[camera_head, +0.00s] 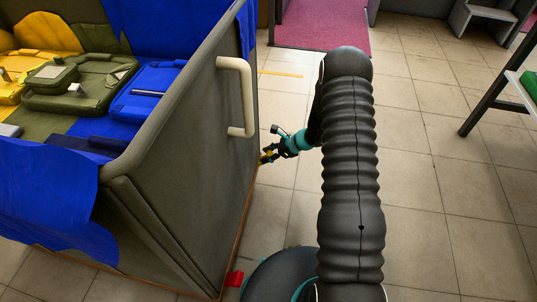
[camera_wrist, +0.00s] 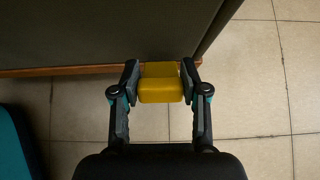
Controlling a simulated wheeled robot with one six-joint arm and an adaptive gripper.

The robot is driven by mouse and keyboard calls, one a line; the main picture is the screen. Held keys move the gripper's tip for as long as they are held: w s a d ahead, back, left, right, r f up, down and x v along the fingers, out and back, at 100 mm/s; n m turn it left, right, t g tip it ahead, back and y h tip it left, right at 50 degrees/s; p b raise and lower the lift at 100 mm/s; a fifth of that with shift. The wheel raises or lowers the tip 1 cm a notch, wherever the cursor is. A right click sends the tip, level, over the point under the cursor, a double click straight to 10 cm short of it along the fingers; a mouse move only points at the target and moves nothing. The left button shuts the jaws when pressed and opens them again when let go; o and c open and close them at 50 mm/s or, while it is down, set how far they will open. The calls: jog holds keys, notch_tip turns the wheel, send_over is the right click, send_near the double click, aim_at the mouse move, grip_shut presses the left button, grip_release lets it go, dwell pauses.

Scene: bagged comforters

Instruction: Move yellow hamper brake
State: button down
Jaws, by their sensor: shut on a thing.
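The yellow brake (camera_wrist: 160,84) shows in the wrist view as a small yellow block at the lower edge of the hamper. My gripper (camera_wrist: 160,80) is shut on it, with one finger against each side. In the head view my gripper (camera_head: 266,157) is at the right side of the large grey hamper (camera_head: 190,180), low down, and the brake is mostly hidden by the fingers. The hamper has a pale handle (camera_head: 247,100) on its side, above my gripper. A red piece (camera_head: 233,278) shows at the hamper's lower near corner.
The hamper holds bagged comforters, green (camera_head: 80,82), yellow (camera_head: 45,32) and blue (camera_head: 150,95), and a blue liner (camera_head: 55,205) hangs over its rim. Tiled floor (camera_head: 420,150) is free to the right. A dark-legged table (camera_head: 490,95) stands at the far right. A pink mat (camera_head: 318,25) lies behind.

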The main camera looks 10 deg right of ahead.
dwell(0.3)
jog(key=c, duration=0.6)
grip_release()
jog(key=shift+a, duration=0.1)
jog(key=shift+o, duration=0.2)
jog(key=shift+r, duration=0.1)
jog(key=v, duration=1.2)
